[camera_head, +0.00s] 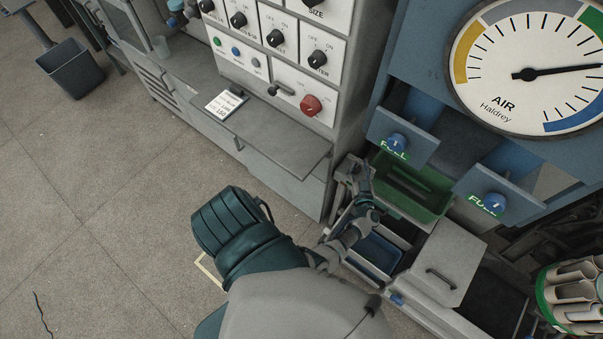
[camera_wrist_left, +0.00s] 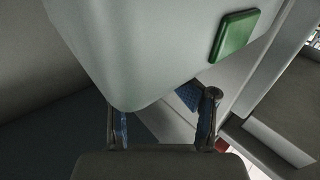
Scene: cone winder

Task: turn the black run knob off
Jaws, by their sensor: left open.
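Several black knobs show on the pale control panel (camera_head: 295,75) at the top of the head view, such as one black knob (camera_head: 275,38) and another black knob (camera_head: 317,58). Some have OFF and ON marks; I cannot tell which is the run knob. My left gripper (camera_head: 366,203) is low and right of the panel, apart from the knobs, near a green tray. In the left wrist view my left gripper (camera_wrist_left: 162,122) has its two fingers apart, with nothing clearly held between them. A large pale rounded body fills much of that view. My right gripper is not in view.
A red knob (camera_head: 311,105) and a small lever (camera_head: 272,90) sit low on the panel. A grey shelf (camera_head: 270,140) juts out below, holding a card (camera_head: 226,104). The green tray (camera_head: 410,188), blue drawers and a large air gauge (camera_head: 530,70) stand right. Open floor lies left.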

